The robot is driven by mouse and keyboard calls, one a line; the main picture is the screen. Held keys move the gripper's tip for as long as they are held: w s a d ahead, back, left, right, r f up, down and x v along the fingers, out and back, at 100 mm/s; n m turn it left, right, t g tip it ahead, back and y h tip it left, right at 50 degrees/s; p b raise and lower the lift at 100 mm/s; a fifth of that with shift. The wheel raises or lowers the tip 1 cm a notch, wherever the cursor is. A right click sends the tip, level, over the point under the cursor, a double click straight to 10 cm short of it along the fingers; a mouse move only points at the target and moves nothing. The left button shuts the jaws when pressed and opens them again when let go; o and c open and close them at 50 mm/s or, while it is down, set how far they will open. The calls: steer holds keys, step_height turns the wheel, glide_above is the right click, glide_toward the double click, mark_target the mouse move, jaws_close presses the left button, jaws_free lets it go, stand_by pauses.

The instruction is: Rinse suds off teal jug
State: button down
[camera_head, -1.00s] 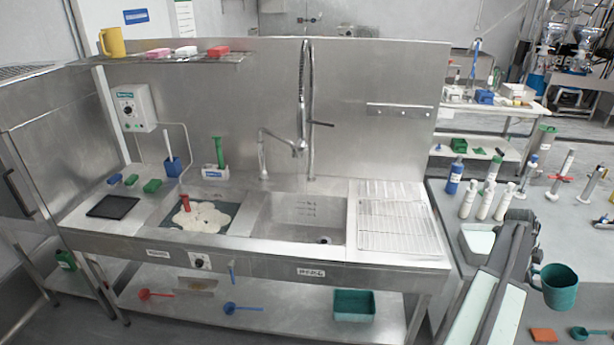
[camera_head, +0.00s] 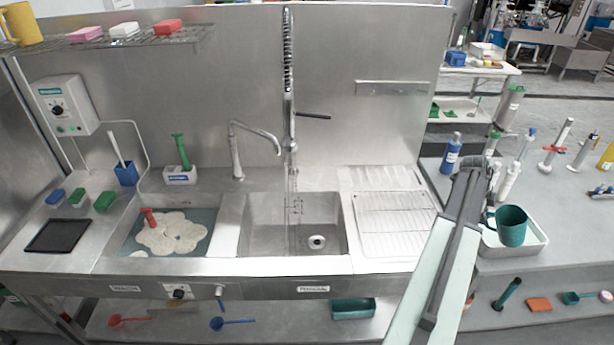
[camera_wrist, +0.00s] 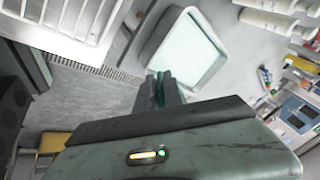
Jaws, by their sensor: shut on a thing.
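The teal jug (camera_head: 512,228) is at the right in the head view, upright, with its handle on the left side. It appears in front of or over a white tray; I cannot tell its height. My gripper (camera_wrist: 166,88) is shut on the jug, apparently at its handle; my arm partly hides the grip. In the wrist view only a dark teal sliver shows between the fingers. No suds can be made out on the jug. The sink basin (camera_head: 262,238) is left of my arm, under a tall spray tap (camera_head: 290,145). A thin pale streak below the tap looks like running water.
A wire drying rack (camera_head: 395,222) lies between the basin and my arm. A suds-filled basin (camera_head: 207,252) is farther left. A blue bottle (camera_head: 451,152) and white bottles (camera_head: 508,182) stand behind the jug. The white tray (camera_wrist: 212,75) shows in the wrist view.

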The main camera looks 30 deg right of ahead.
steer(key=shift+w, duration=0.2)
steer(key=shift+a, duration=0.1)
steer(key=s+a, duration=0.4)
steer(key=a, duration=0.2)
steer(key=shift+s+a, duration=0.25)
steer(key=shift+s, duration=0.05)
stand_by(1.5)
steer(key=s+a+r+p, duration=0.2)
steer(key=a+r+p, duration=0.2)
steer(key=shift+s, duration=0.4)
